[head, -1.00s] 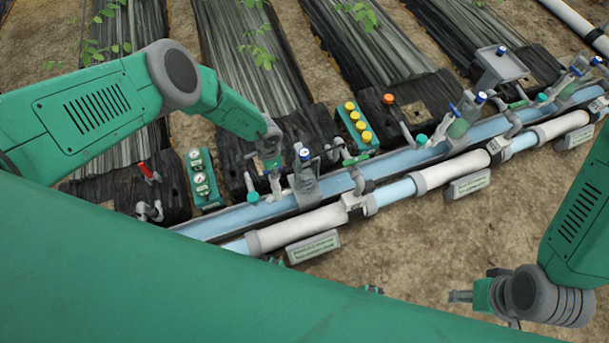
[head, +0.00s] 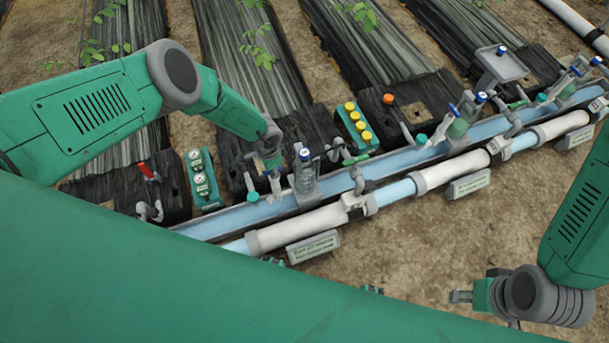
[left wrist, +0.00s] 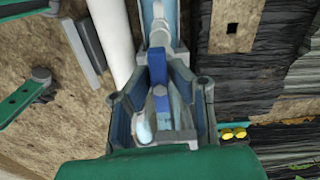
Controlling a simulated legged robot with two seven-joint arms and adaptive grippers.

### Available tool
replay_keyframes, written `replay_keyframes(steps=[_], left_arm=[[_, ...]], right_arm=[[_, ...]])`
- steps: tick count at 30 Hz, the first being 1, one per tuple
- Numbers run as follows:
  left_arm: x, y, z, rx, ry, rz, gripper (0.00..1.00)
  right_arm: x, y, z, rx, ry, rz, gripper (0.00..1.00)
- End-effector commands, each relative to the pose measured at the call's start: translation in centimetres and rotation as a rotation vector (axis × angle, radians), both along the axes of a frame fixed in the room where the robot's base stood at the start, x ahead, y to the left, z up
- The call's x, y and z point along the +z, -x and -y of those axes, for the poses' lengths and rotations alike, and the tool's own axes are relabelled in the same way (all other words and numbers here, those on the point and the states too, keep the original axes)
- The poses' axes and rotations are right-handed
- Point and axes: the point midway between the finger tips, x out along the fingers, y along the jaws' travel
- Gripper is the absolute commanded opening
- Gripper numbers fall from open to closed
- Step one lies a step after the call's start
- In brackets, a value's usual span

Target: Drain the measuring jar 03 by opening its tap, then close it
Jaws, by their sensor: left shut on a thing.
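A clear measuring jar (head: 305,178) with a blue cap stands on the blue pipe, just right of my left gripper (head: 274,180). Its number cannot be read, and I cannot make out liquid in it. In the left wrist view, my left gripper (left wrist: 160,105) is shut around a blue part (left wrist: 160,78) that looks like a tap handle, below a grey fitting (left wrist: 158,38). In the head view the gripper hides this part. My right gripper (head: 460,297) hangs over bare soil at the lower right, away from the skid; its jaw gap is unclear.
A gauge panel (head: 201,180), a red-handled valve (head: 147,171) and a block with yellow caps (head: 357,125) lie close to my left arm. The white pipe (head: 297,228) runs in front.

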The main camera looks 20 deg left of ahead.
Motion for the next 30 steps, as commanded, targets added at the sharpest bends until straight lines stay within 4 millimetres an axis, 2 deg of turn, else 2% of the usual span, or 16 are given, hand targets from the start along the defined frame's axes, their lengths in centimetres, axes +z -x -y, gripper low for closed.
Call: replay_keyframes(steps=[4, 7, 21, 30], left_arm=[[0.0, -0.3, 0.1, -0.014, 0.003, 0.006, 0.00], [-0.1, -0.3, 0.1, -0.131, 0.004, 0.006, 0.00], [-0.4, -0.3, 0.0, -1.099, 0.001, 0.006, 0.00], [-0.2, -0.3, -0.1, -1.614, -0.002, 0.005, 0.00]], right_arm=[[-0.1, 0.0, 0.0, 0.000, 0.000, 0.000, 0.40], [-0.8, 0.0, 0.0, 0.000, 0.000, 0.000, 0.40], [-6.0, 0.0, 0.0, 0.000, 0.000, 0.000, 0.40], [-8.9, 0.0, 0.0, 0.000, 0.000, 0.000, 0.40]])
